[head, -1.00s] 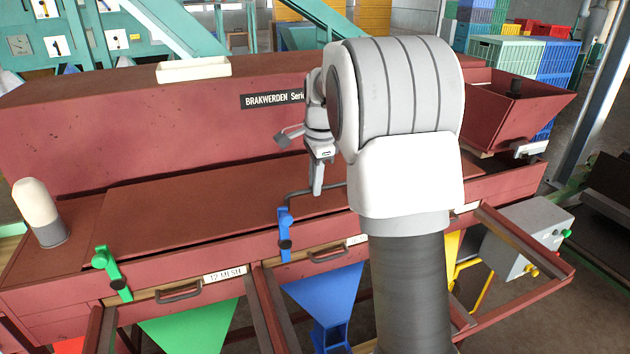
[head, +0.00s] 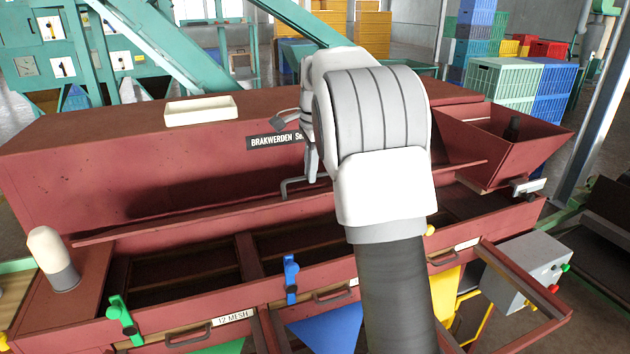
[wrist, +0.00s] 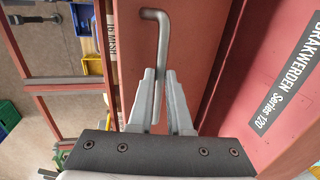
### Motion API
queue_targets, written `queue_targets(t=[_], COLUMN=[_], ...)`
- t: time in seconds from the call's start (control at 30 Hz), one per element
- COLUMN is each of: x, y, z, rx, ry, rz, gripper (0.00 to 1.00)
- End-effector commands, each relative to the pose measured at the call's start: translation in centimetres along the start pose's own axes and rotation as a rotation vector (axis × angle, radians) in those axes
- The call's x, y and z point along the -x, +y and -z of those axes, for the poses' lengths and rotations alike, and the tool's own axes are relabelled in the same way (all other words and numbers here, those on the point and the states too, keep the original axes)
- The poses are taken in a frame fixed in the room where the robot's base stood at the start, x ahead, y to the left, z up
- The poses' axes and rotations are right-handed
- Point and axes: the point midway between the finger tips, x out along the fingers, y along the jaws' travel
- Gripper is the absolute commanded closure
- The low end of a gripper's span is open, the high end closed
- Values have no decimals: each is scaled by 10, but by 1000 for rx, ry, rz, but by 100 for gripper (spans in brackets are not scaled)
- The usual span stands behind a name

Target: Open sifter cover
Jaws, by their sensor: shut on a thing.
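The sifter cover (head: 190,220) is a long dark red panel, tilted up with its front edge raised in the head view. Below it the sifter's dark compartments (head: 185,268) are exposed. A bent grey handle rod (head: 290,188) stands out from the cover's edge and also shows in the wrist view (wrist: 161,45). My gripper (wrist: 163,85) is shut on this handle, with the rod between its two fingers. In the head view my gripper (head: 312,170) is partly hidden behind my own arm, which also hides part of the cover.
A green clamp (head: 124,320) and a blue clamp (head: 291,278) stand along the sifter's front rim. A white-topped post (head: 52,258) stands at the left end. A hopper (head: 515,140) sits at the right. A cream tray (head: 201,110) rests on top.

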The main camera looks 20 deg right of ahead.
Motion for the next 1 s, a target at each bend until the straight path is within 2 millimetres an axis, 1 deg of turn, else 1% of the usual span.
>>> queue_targets(t=[0.03, 0.4, 0.7, 1.0], x=[0, 15, 22, 25], y=[-12, -45, -64, -74], z=[-2, -3, -3, -3], rx=[5, 5, 6, 5], ry=[-1, -2, -3, -4], rz=[17, 13, 11, 8], gripper=[100, 100, 100, 100])
